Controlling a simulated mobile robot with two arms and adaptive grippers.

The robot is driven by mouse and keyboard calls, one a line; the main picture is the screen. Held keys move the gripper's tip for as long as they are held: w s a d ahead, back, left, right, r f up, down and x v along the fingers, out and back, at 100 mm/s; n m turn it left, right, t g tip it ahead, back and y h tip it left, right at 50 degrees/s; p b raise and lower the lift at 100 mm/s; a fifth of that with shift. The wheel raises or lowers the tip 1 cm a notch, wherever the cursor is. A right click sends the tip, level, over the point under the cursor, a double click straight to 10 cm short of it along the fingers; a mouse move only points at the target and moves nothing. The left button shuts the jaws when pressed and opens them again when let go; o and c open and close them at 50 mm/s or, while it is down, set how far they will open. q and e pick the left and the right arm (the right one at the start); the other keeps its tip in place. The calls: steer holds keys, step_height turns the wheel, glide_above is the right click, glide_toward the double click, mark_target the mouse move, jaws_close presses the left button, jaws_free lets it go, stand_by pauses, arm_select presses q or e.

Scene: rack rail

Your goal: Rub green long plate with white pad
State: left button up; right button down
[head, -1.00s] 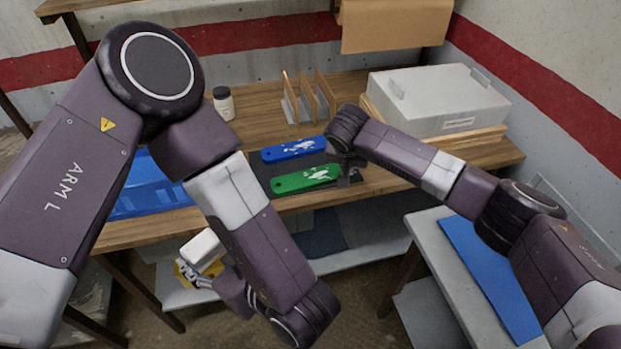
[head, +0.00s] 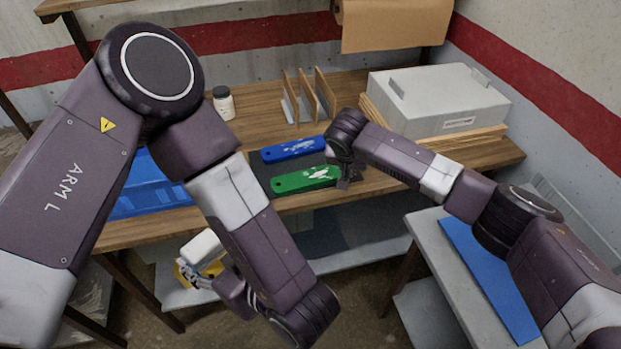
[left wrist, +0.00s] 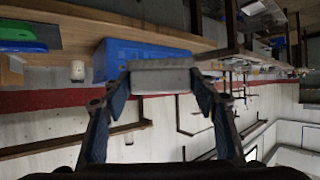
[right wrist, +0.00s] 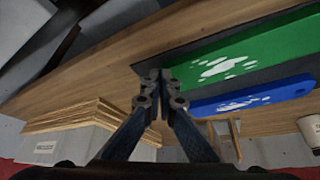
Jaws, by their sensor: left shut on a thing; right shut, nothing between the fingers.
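The green long plate (head: 305,179) lies on a dark mat (head: 259,188) on the workbench, with white smudges on its top. It also shows in the right wrist view (right wrist: 250,58). My left gripper (left wrist: 162,80) is shut on the white pad (left wrist: 160,77), which looks greyish there. In the head view the pad (head: 203,245) is in front of the bench edge, away from the plate. My right gripper (right wrist: 160,82) is shut and empty at the plate's right end. I cannot tell whether it touches the plate.
A blue long plate (head: 295,149) with white smudges lies behind the green one. A blue bin (head: 150,190) is left, a white jar (head: 223,104) and divider rack (head: 308,100) behind, and a grey case (head: 437,98) at back right. A lower shelf (head: 355,252) runs beneath the bench.

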arm_select(q)
steer(key=shift+r, duration=0.1)
